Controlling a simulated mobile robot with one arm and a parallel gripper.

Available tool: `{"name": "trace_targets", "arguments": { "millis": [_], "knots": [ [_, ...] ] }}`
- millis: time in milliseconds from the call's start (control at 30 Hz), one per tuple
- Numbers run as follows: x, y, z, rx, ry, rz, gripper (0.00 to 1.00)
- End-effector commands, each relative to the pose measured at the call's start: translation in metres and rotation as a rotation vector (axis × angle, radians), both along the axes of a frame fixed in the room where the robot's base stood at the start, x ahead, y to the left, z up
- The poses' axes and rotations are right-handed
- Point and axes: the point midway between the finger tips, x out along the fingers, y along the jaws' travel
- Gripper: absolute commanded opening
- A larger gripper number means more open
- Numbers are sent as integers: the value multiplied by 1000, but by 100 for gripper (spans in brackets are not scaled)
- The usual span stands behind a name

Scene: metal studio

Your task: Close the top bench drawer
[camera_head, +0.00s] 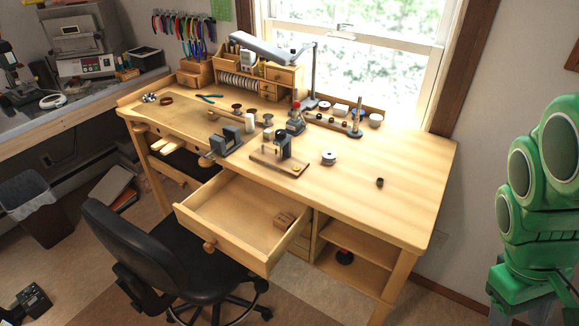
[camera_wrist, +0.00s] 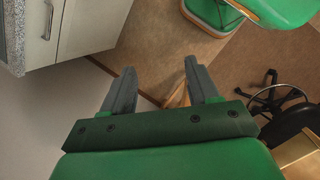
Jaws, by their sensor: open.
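The top bench drawer (camera_head: 222,230) is pulled well out from under the front of the wooden workbench (camera_head: 400,180) in the head view. Its round wooden knob (camera_head: 209,246) is on the front panel, which faces the chair. A small brown block (camera_head: 285,219) lies inside near the right wall. My gripper (camera_wrist: 160,82) shows in the wrist view, with its two grey fingers spread apart and nothing between them. It does not show in the head view, where only my green arm is at the right, away from the drawer.
A black office chair (camera_head: 165,250) stands close in front of the drawer, its seat at the drawer's left corner; part of a black chair (camera_wrist: 297,125) shows in the wrist view. Tools stand on the bench top. Open shelves (camera_head: 350,245) are right of the drawer.

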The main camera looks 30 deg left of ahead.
Motion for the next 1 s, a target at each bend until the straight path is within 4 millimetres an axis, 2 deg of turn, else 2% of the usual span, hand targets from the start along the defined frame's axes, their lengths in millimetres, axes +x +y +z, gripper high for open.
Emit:
{"name": "trace_targets", "arguments": {
  "millis": [33,267,467,733,867,1000],
  "knots": [
    [12,6,-1,-29,10,57,60],
    [61,39,0,-156,22,279,60],
    [95,85,-3,-270,26,466,60],
    [127,171,-12,-428,18,733,60],
    [135,221,-18,-504,5,871,60],
    [133,277,-30,-586,-5,1021,60]
  ]
}}
